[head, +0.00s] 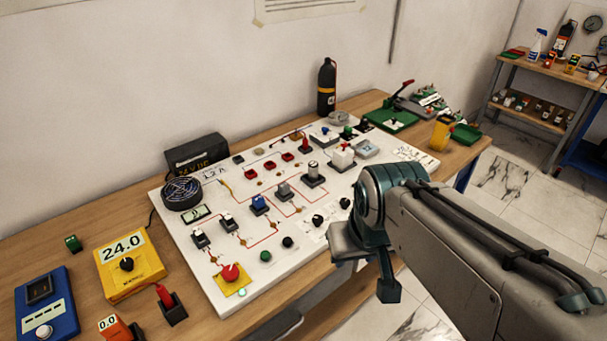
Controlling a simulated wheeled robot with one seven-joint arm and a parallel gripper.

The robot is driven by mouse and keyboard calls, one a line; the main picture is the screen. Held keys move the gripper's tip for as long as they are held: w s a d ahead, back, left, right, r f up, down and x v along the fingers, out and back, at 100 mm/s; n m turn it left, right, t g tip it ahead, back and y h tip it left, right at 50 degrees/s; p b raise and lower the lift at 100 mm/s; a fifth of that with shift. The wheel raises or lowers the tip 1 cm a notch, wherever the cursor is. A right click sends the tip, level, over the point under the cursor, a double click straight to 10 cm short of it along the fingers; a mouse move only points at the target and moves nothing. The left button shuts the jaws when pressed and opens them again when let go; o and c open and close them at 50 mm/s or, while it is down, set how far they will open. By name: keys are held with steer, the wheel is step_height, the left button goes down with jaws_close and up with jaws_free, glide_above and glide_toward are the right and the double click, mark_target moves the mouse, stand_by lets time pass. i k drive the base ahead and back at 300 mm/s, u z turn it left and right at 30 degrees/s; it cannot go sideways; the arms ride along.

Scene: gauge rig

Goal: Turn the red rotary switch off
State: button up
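A red knob (231,272) sits on a yellow square plate at the near left corner of the white panel (195,265). It is the closest match to the red rotary switch, but its exact shape and position are too small to tell. A small greenish light shows just below it. My gripper (387,288) hangs off the panel's near right side, well to the right of the red knob and touching nothing that I can see. Its fingers are seen edge-on, so their opening is hidden.
The panel holds several switches, knobs and red parts. A yellow meter (128,265) reading 24.0, a blue box (45,303) and a red-handled lever switch (172,305) stand left of it. A black bottle (326,88) stands behind.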

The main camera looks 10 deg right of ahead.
mark_target(230, 273)
steer(key=z, duration=1.85)
steer(key=k, duration=0.8)
steer(key=u, duration=1.2)
steer(key=i, duration=0.5)
